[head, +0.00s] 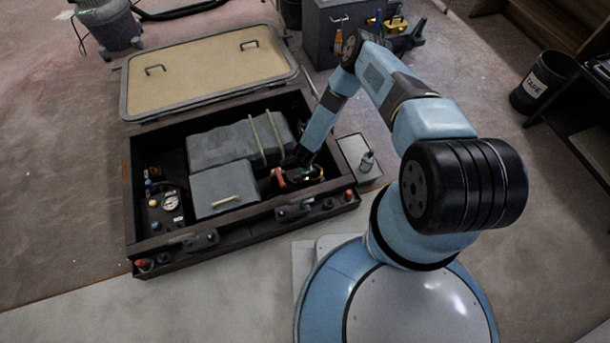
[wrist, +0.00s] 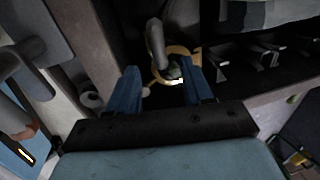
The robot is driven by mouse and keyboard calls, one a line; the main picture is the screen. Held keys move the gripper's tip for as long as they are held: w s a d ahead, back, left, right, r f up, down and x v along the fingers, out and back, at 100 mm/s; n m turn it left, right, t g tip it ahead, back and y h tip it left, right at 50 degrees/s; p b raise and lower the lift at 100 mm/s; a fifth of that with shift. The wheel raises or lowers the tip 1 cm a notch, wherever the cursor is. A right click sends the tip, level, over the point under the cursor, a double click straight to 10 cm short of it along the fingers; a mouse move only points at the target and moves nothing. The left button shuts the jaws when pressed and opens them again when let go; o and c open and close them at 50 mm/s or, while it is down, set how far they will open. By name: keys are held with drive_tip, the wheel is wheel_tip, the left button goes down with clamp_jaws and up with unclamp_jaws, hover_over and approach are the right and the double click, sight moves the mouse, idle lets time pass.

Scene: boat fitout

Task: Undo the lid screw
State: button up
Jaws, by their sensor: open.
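My gripper (head: 306,165) reaches down into the right end of the open engine box, and its fingertips are hard to make out there. In the wrist view my gripper (wrist: 161,78) is open, its two blue fingers apart with nothing held between them. A brass-coloured ring fitting (wrist: 178,51) lies just beyond the fingertips, nearer the right finger, with a curved grey pipe beside it. A small shiny part (wrist: 173,72) shows inside the ring. I cannot tell whether this is the lid screw. In the head view the fitting is dark and partly hidden by my arm.
The box's dark wooden rim (head: 325,204) surrounds the gripper closely. A red part (head: 279,177) sits left of it, and grey covers (head: 223,187) fill the middle. The tan hatch (head: 208,72) lies open behind.

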drive_tip(key=f, duration=0.2)
drive_tip(key=w+f, duration=0.1)
drive_tip(key=f, duration=0.5)
drive_tip(key=shift+w+a+f, duration=0.1)
drive_tip(key=shift+w+a, duration=0.1)
drive_tip(key=shift+w, duration=0.15)
drive_tip(key=shift+c, duration=0.2)
